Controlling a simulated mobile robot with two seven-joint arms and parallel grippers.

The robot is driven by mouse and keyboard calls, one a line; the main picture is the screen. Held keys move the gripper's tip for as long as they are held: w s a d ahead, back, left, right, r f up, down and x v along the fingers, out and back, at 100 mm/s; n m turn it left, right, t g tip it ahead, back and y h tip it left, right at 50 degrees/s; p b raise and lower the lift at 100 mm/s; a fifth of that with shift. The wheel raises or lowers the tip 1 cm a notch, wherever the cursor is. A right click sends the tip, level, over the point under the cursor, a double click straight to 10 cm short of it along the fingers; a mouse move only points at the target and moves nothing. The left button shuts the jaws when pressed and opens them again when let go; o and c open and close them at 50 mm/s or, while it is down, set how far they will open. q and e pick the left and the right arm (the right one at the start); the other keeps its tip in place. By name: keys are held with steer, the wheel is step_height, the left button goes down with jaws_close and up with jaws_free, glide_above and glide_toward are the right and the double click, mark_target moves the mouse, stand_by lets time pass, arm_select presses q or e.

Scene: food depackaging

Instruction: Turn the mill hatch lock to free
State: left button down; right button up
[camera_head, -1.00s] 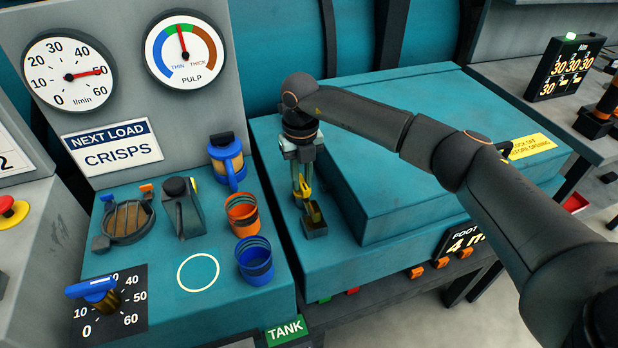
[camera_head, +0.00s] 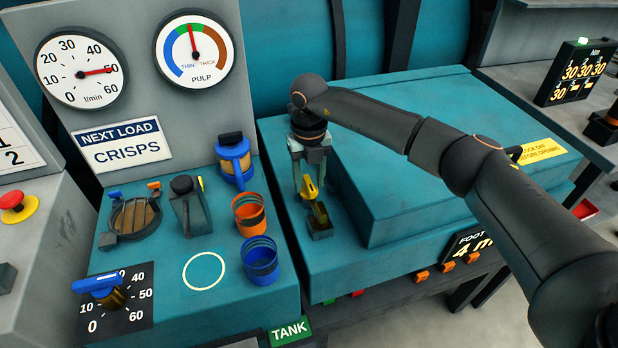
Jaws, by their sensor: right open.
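A yellow lever (camera_head: 312,190) stands on a small dark base (camera_head: 320,230) on the teal ledge in front of the raised teal hatch cover (camera_head: 420,150); I take it to be the hatch lock. My right gripper (camera_head: 310,180) points down at the lever's upper end and is open, with its fingers about the lever's top. I cannot tell whether a finger touches it. A yellow label (camera_head: 541,151) about locking off before opening lies on the cover's far right, partly behind my arm. My left gripper is not in view.
Left of the gripper stand a blue-handled jar (camera_head: 234,160), an orange cup (camera_head: 249,213) and a blue cup (camera_head: 260,261). A dial with a blue handle (camera_head: 97,284) sits at front left. A white ring (camera_head: 204,271) marks bare panel. A red button (camera_head: 12,201) is far left.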

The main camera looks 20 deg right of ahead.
mark_target(309, 182)
step_height(309, 182, up, 13)
steer(key=b, duration=0.1)
steer(key=shift+f, duration=0.2)
stand_by(0.5)
